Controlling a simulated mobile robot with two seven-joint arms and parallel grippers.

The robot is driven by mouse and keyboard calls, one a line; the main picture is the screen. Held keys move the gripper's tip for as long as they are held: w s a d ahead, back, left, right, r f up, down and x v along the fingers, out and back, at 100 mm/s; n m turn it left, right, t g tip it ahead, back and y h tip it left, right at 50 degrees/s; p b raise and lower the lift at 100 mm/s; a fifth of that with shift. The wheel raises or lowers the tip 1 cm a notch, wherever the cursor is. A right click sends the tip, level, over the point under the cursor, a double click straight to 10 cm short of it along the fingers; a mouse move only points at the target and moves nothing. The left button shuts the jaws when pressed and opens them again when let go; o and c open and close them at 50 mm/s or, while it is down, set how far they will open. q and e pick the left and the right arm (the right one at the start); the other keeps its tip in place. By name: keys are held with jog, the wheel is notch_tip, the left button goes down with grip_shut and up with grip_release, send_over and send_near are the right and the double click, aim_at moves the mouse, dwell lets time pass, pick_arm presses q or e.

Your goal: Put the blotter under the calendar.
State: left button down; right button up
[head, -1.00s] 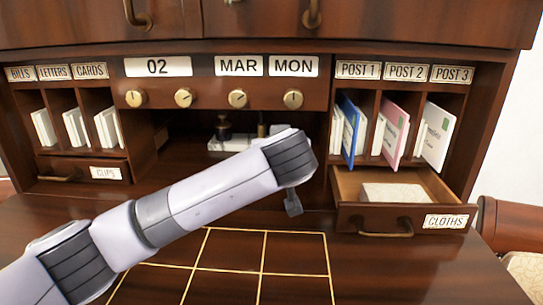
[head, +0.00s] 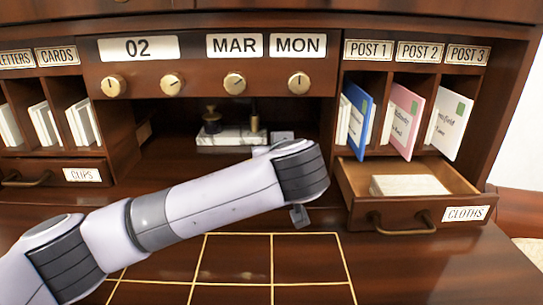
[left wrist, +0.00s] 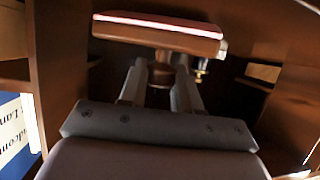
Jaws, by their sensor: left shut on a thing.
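The calendar (head: 212,72) is the dark wooden panel with plates reading 02, MAR and MON, above several brass knobs. An open compartment (head: 170,147) lies beneath it. The blotter (left wrist: 155,36), a brown wooden block with a pale pinkish edge, shows at the top of the left wrist view. My left gripper (left wrist: 160,80) is shut on its knob. In the head view my left arm reaches across the desk to the front of the compartment. Its gripper is mostly hidden behind the wrist, and I cannot make out the blotter there. My right gripper is out of view.
A pale inkstand (head: 232,137) with small bottles stands inside the compartment. The cloths drawer (head: 345,192) is open at the right, with a pale stack (head: 408,185) in it. Letter slots flank the calendar. The desk top (head: 440,270) in front is clear.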

pick_arm(q)
jog(key=shift+s+d, duration=0.1)
jog(key=shift+f, duration=0.2)
jog(key=c, duration=0.7)
grip_release()
jog(key=shift+r, duration=0.1)
